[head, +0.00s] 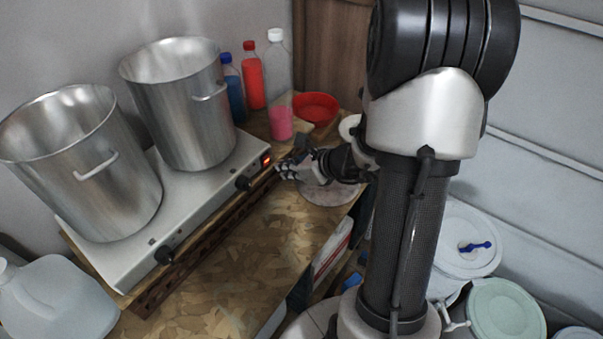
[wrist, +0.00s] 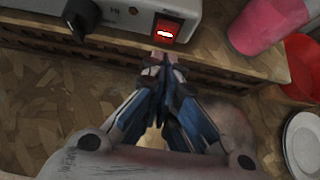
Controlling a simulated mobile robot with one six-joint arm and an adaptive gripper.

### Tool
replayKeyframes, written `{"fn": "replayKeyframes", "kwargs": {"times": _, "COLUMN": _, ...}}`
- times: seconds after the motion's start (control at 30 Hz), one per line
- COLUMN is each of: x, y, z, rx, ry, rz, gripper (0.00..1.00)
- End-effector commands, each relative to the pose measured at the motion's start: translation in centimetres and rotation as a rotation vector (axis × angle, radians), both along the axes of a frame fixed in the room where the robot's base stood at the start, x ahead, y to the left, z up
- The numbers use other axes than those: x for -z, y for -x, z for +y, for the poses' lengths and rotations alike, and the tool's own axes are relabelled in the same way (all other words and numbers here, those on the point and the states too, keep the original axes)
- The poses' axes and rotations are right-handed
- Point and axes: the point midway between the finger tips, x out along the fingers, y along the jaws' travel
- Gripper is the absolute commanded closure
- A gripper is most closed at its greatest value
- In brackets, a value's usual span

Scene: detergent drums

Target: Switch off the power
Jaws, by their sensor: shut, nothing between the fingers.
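The power switch (head: 266,160) is a small red rocker, lit, at the right end of the silver double-burner hot plate's front panel. In the wrist view the lit red switch (wrist: 165,29) sits in the panel at top centre, to the right of a black knob (wrist: 82,17). My gripper (head: 281,171) is shut and empty just in front of the switch. In the wrist view the tips of my gripper (wrist: 161,58) point at the panel just below the switch. I cannot tell whether they touch anything.
Two large metal pots (head: 180,105) (head: 80,165) stand on the hot plate (head: 205,200). A pink cup (head: 281,123), a red bowl (head: 316,108) and several bottles (head: 252,80) stand behind it. A white jug (head: 58,300) is at lower left. The wooden worktop (head: 235,275) in front is clear.

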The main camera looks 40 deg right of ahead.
Motion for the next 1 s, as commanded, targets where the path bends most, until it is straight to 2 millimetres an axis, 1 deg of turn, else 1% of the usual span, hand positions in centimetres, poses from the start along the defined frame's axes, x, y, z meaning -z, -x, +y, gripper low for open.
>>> {"fn": "replayKeyframes", "kwargs": {"times": 0.03, "x": -0.2, "y": -0.7, "z": 0.3, "rx": -0.003, "ry": 0.001, "rz": -0.001, "gripper": 1.00}}
{"fn": "replayKeyframes", "kwargs": {"times": 0.1, "x": -0.3, "y": -1.3, "z": 0.6, "rx": -0.003, "ry": 0.000, "rz": 0.000, "gripper": 1.00}}
{"fn": "replayKeyframes", "kwargs": {"times": 0.2, "x": -0.4, "y": -1.9, "z": 0.7, "rx": -0.001, "ry": 0.001, "rz": 0.000, "gripper": 1.00}}
{"fn": "replayKeyframes", "kwargs": {"times": 0.57, "x": -0.4, "y": -2.1, "z": 0.8, "rx": 0.001, "ry": -0.001, "rz": 0.000, "gripper": 1.00}}
{"fn": "replayKeyframes", "kwargs": {"times": 0.67, "x": -0.7, "y": -2.7, "z": 1.0, "rx": -0.003, "ry": 0.001, "rz": -0.002, "gripper": 1.00}}
{"fn": "replayKeyframes", "kwargs": {"times": 0.7, "x": -1.1, "y": -3.1, "z": 1.2, "rx": -0.004, "ry": 0.004, "rz": 0.009, "gripper": 1.00}}
{"fn": "replayKeyframes", "kwargs": {"times": 1.0, "x": -1.0, "y": -2.9, "z": 1.1, "rx": 0.000, "ry": 0.003, "rz": 0.013, "gripper": 1.00}}
